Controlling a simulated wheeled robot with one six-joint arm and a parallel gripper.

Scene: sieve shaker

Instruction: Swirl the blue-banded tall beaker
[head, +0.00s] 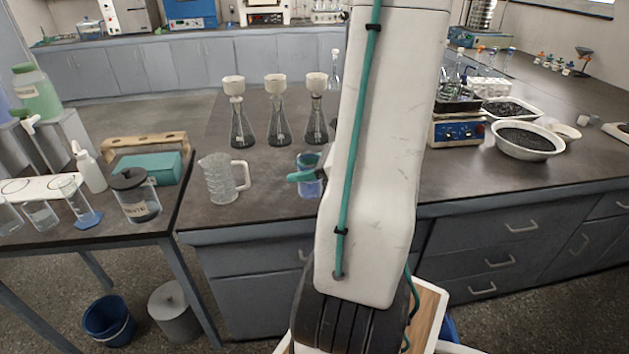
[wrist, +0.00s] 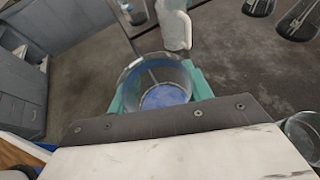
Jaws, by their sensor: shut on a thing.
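The blue-banded tall beaker (head: 311,188) is clear glass with blue in its lower part. In the head view it is partly hidden behind my arm, over the front of the dark bench. In the wrist view I look down into the open beaker (wrist: 150,72), with blue showing at its bottom. My gripper (wrist: 160,92) is shut on it, with teal fingers at either side of the glass. One teal finger also shows in the head view. I cannot tell whether the beaker's base touches the bench.
A clear handled jug (head: 220,180) stands left of the beaker. Several funnel-topped conical flasks (head: 279,115) stand behind. Bare bench lies between jug and flasks.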

